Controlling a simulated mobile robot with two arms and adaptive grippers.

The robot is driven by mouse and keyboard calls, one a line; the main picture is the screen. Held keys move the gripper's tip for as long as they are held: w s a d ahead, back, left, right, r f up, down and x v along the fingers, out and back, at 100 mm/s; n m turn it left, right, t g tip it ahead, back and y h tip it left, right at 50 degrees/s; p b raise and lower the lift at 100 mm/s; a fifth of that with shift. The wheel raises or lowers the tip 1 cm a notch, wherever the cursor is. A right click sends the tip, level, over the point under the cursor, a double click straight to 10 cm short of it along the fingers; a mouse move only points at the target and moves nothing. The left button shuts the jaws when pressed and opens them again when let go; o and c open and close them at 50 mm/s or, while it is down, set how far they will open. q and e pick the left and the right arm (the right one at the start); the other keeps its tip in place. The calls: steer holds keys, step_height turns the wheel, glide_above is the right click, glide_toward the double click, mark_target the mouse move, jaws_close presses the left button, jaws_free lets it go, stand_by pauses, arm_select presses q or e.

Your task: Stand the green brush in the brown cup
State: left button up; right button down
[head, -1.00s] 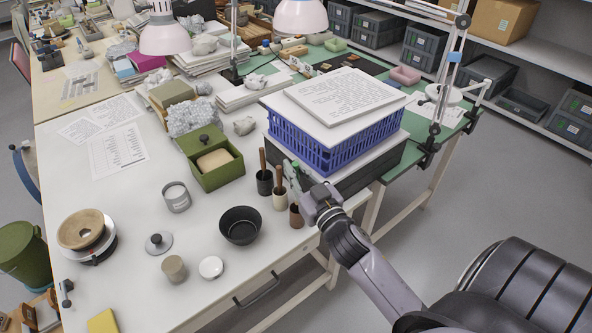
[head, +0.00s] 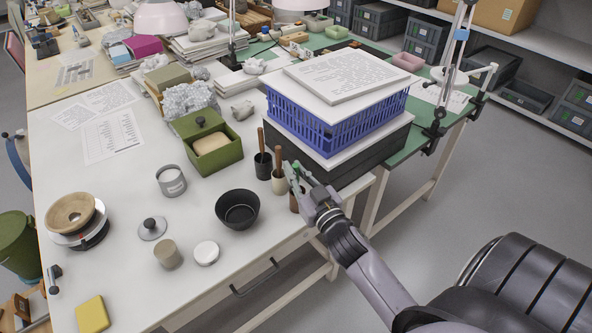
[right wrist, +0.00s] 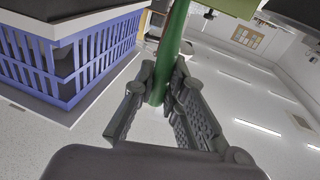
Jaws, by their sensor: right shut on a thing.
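The green brush (head: 296,169) is in my right gripper (head: 303,185), which is shut on it. In the right wrist view the brush's green handle (right wrist: 174,40) stands between the closed fingers (right wrist: 166,88). The brown cup (head: 294,204) stands near the table's front right edge, just below the gripper and partly covered by it. The brush is roughly upright over the cup. Its lower end is hidden, so I cannot tell whether it is inside the cup. My left gripper is not in view.
A cream cup (head: 279,185) and a black cup (head: 263,168), each with a brown-handled tool, stand close beside the brown cup. A blue crate (head: 335,126) on a dark box is just behind. A black bowl (head: 238,209) is to the left.

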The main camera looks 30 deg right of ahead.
steer(key=c, duration=1.6)
jaws_free()
steer(key=shift+o, duration=0.2)
steer(key=s+a, duration=0.1)
steer(key=s, duration=1.1)
steer(key=shift+f, duration=0.35)
